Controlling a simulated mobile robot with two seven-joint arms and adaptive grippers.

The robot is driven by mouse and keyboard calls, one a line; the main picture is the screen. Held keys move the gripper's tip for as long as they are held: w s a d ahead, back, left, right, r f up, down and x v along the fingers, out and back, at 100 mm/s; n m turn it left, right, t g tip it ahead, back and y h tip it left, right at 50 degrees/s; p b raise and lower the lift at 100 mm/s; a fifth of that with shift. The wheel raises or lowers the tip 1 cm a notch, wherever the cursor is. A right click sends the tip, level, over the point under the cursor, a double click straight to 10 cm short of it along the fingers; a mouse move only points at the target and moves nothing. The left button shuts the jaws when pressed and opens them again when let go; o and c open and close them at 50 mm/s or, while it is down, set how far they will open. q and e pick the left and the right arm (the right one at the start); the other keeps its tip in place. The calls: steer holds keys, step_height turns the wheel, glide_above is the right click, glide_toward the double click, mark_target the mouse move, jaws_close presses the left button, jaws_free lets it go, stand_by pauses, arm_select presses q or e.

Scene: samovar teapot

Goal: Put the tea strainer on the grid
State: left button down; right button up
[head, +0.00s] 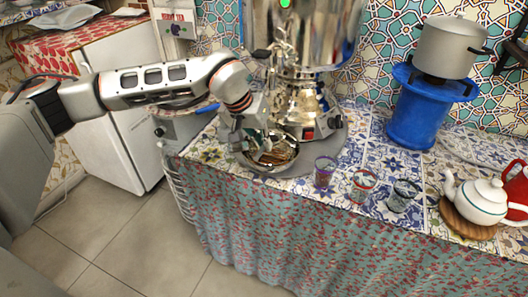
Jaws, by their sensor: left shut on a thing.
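My left gripper (250,136) reaches in from the left, low in front of the samovar (303,95). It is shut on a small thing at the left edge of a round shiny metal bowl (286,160). That small thing is probably the tea strainer, but the fingers and the small scale hide its outline. The bowl has a brownish inside and sits at the samovar's front foot, below its tap. I cannot clearly make out a grid there, nor whether the held thing touches the bowl. My right gripper is not in view.
The samovar stands on a round grey tray (334,147). Several glasses (325,172) stand to its right along the front edge of the tiled counter. A white teapot (479,202) is on a wooden board at the right. A pot (447,48) stands on a blue stand (417,112) behind.

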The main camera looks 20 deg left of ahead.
mark_target(268, 159)
arm_select(q)
step_height(268, 159, down, 4)
steer(key=shift+r+b, duration=0.25)
steer(key=shift+b, duration=0.05)
steer(key=c, duration=2.2)
jaws_free()
steer(key=shift+f, duration=0.1)
